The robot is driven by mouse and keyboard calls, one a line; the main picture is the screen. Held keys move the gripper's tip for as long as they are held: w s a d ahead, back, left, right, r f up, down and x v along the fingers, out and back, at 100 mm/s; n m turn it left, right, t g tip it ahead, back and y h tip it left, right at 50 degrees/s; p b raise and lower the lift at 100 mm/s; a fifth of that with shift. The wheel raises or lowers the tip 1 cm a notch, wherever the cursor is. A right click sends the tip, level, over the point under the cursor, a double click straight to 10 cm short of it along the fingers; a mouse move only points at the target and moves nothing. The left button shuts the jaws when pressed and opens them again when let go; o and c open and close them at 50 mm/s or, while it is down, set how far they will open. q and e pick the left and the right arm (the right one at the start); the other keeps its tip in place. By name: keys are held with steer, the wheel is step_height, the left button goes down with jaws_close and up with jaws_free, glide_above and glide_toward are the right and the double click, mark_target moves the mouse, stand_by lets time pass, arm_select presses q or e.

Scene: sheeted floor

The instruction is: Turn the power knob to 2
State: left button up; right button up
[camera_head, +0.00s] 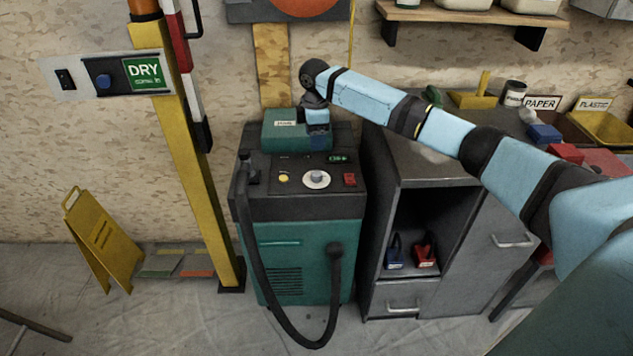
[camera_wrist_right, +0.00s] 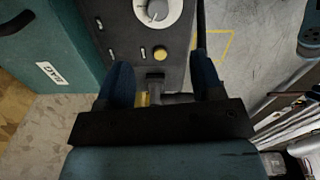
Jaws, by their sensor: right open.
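The power knob is a grey knob on a white round dial (camera_head: 317,178), on the sloping black top panel of the teal machine (camera_head: 297,250). In the right wrist view the dial (camera_wrist_right: 157,11) is cut by the top edge, beyond the fingertips. My right gripper (camera_head: 318,138) is behind and above the panel, beside the teal box, apart from the knob. In the wrist view its two dark blue fingers (camera_wrist_right: 163,68) are spread with nothing held between them. The number the knob points at is too small to read. My left gripper is out of view.
A yellow button (camera_head: 283,177) and a red switch (camera_head: 350,180) flank the dial. A teal box (camera_head: 284,131) stands at the panel's back. A black hose (camera_head: 262,270) loops down the front. A grey cabinet (camera_head: 405,160) stands right, a yellow post (camera_head: 195,170) left.

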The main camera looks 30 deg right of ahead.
mark_target(317, 173)
steer(key=f, duration=0.4)
steer(key=f+b, duration=0.1)
steer(key=f, duration=0.3)
steer(key=f+b, duration=0.1)
steer(key=f, duration=0.4)
steer(key=shift+d+f, duration=0.1)
steer(key=shift+d, duration=0.15)
steer(key=c, duration=0.9)
